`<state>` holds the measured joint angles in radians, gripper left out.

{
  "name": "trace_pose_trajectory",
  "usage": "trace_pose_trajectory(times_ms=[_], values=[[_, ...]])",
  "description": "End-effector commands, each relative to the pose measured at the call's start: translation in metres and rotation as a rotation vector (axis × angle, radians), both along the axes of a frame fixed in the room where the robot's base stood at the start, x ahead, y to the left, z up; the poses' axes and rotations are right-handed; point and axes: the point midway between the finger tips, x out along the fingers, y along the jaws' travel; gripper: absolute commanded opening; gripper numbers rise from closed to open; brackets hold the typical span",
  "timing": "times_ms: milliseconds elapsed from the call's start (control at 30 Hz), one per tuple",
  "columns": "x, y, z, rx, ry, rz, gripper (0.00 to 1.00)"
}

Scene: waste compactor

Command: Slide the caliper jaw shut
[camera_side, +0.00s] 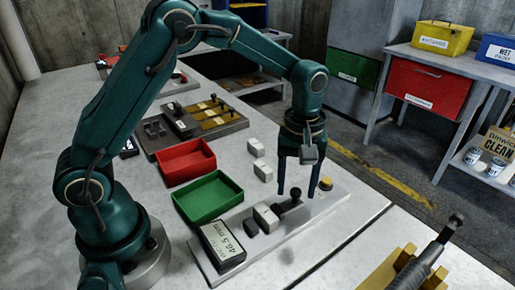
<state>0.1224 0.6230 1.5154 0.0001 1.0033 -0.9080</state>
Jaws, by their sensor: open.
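The caliper is a flat grey plate (325,205) lying on the bench, with a boxy display (222,244) at its near left end that reads what looks like 46.5 mm. A small dark block (250,227) stands next to a white block (267,217) on the plate. Beyond them a dark jaw with a round black knob (292,202) sits on the plate. My gripper (295,194) points straight down over this knob, its two blue fingers apart, one on each side of it in the picture. I cannot tell whether either finger touches it.
A green tray (208,212), a red tray (188,178) and two small white blocks (261,168) lie behind the caliper. A yellow button (326,183) is at the plate's far right end. A dark rod on a yellow stand (428,262) is at the front right.

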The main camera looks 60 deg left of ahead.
Motion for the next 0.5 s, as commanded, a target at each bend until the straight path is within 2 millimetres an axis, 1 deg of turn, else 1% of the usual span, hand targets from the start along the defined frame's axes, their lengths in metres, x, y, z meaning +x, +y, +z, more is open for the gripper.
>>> trace_pose_trajectory(times_ms=[200,233,267,300,367,400,500], values=[[-0.0001,0.0001,-0.0008,0.0,0.0,0.0,0.59],[-0.0001,0.0001,-0.0008,0.0,0.0,0.0,0.55],[-0.0001,0.0001,-0.0007,0.0,0.0,0.0,0.44],[-0.0001,0.0001,-0.0007,0.0,0.0,0.0,0.29],[-0.0001,0.0001,-0.0006,0.0,0.0,0.0,0.06],[0.0,0.0001,-0.0006,0.0,0.0,0.0,0.0],[-0.0001,0.0001,-0.0005,0.0,0.0,0.0,0.0]])
